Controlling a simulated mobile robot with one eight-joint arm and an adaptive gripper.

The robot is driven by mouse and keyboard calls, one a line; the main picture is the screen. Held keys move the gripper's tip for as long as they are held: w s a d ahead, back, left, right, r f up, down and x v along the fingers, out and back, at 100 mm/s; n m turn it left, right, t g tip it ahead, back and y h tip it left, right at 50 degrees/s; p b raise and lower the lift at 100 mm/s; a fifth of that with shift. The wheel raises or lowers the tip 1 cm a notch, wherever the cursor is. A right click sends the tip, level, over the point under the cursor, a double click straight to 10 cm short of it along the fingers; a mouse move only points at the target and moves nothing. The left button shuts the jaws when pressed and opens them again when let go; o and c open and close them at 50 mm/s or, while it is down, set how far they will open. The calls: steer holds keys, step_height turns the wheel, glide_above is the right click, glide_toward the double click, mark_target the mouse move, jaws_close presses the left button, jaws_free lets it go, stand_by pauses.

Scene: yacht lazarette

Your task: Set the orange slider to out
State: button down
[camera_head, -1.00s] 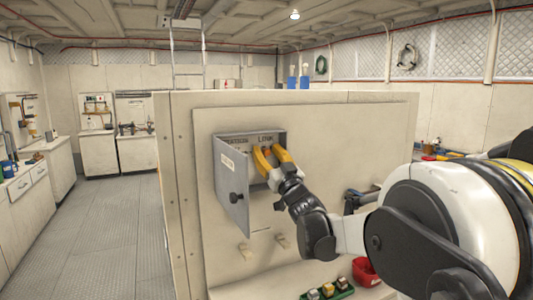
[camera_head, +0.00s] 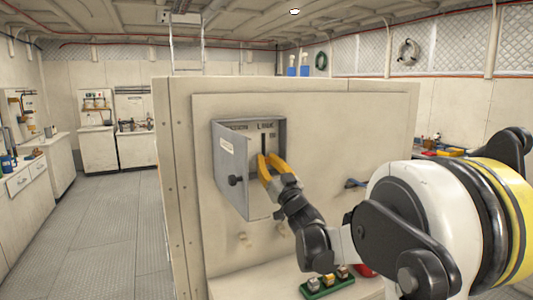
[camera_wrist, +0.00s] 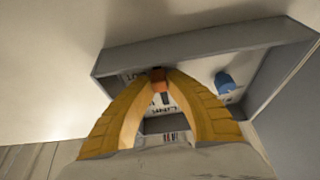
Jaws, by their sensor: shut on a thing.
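The orange slider (camera_wrist: 158,76) shows in the wrist view between the tips of my gripper (camera_wrist: 160,77). My gripper's yellow fingers are shut on it. In the head view my gripper (camera_head: 270,158) reaches into the open grey box (camera_head: 284,138) on the cream panel, and the slider is hidden there behind the fingers. A dark vertical slot (camera_head: 263,145) runs up above the fingers, under the LINK label. Lettering on the box's inside is partly readable in the wrist view.
A blue part (camera_wrist: 224,82) sits inside the box, right of the slider. A green tray (camera_head: 327,287) with small blocks lies on the ledge below.

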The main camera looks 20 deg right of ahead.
steer(key=shift+s+f, duration=0.1)
steer(key=shift+f, duration=0.2)
steer(key=c, duration=1.3)
jaws_free()
steer(key=shift+w+f, duration=0.1)
steer(key=shift+w, duration=0.1)
steer(key=shift+c, duration=0.2)
steer(key=shift+s, duration=0.1)
steer(key=v, duration=1.2)
